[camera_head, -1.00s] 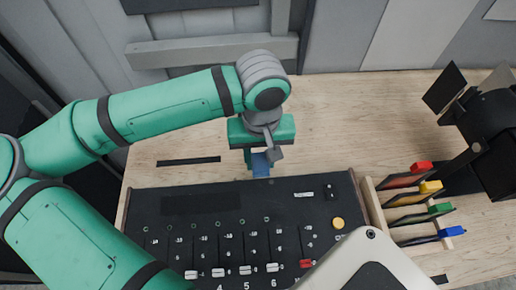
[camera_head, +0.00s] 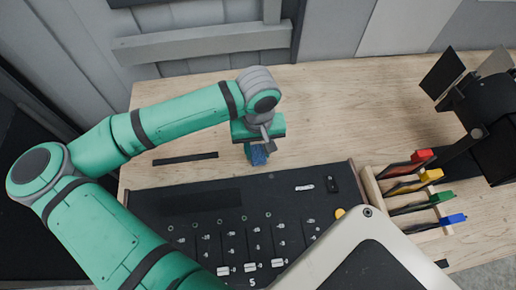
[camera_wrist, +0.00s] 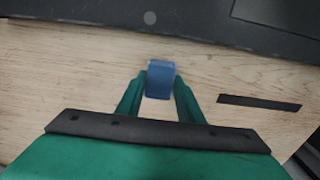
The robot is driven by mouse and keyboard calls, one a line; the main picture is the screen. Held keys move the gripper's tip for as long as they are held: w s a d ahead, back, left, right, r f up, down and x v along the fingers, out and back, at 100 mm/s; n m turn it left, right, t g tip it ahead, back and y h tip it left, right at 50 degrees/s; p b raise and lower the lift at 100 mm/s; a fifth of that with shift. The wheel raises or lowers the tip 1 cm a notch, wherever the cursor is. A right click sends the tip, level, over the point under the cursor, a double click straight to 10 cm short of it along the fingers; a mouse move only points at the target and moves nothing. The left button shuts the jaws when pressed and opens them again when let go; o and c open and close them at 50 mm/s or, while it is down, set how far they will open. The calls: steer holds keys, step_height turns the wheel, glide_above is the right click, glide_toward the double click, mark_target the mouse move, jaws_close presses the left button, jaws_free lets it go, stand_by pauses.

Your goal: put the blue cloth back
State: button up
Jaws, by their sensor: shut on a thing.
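The blue cloth (camera_head: 257,155) is a small blue piece held under my gripper, over the wooden table behind the black mixer panel. In the head view my gripper (camera_head: 258,146) points down and partly hides the cloth. I cannot tell whether the cloth touches the table.
The black panel (camera_head: 170,204) with sliders lies in front of my gripper. A wooden rack (camera_head: 370,187) with red, yellow, green and blue-tabbed plates stands to the right, beside a black lamp (camera_head: 490,125). A black strip (camera_head: 185,159) lies left of my gripper. Bare table surrounds it.

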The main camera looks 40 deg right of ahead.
mark_target(258, 153)
steer(key=shift+f, duration=0.1)
steer(key=o, duration=1)
step_height(258, 153, up, 12)
stand_by(0.6)
